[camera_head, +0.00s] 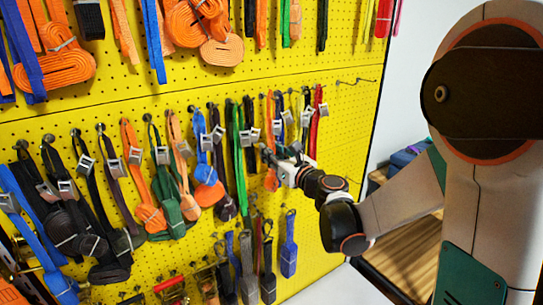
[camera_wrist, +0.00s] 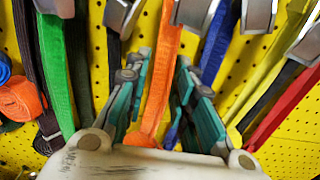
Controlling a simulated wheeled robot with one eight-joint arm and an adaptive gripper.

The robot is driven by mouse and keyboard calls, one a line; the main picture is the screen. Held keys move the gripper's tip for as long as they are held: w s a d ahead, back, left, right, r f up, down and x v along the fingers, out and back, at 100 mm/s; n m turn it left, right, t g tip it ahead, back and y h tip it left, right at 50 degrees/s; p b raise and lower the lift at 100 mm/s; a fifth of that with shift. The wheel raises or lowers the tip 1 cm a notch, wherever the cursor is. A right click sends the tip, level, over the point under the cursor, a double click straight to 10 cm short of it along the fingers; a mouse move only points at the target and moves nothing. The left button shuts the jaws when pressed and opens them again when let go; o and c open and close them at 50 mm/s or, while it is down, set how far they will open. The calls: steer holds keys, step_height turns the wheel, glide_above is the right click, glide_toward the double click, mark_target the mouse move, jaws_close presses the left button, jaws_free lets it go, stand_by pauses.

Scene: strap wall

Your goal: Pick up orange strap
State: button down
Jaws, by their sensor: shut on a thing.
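An orange strap (camera_wrist: 160,75) hangs down between the two teal-padded fingers of my gripper (camera_wrist: 164,62) in the wrist view. Its lower end is partly hidden behind the gripper's base. A blue strap (camera_wrist: 212,45) hangs just to its right, with its lower part by the right finger. In the head view my gripper (camera_head: 272,157) is at the yellow pegboard, in the middle row. The orange strap (camera_head: 271,181) shows just below the fingers there. The gripper is shut on the orange strap, which still hangs against the board.
A green strap (camera_wrist: 56,75) hangs to the left and a red strap (camera_wrist: 285,108) to the right. Metal buckles crowd the top of the wrist view. Other orange straps (camera_head: 143,180) hang further left on the pegboard (camera_head: 345,120). A wooden bench (camera_head: 415,258) stands at right.

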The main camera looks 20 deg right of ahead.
steer(key=shift+s+d+r+p, duration=0.1)
steer(key=shift+s+r+p, duration=0.15)
steer(key=shift+r, duration=0.3)
steer(key=shift+s+d+r+p, duration=0.1)
steer(key=shift+s+r, duration=0.2)
steer(key=shift+r, duration=0.2)
steer(key=p+v, duration=0.2)
steer(key=v, duration=1.4)
steer(key=shift+s, duration=0.4)
steer(key=shift+f, duration=0.1)
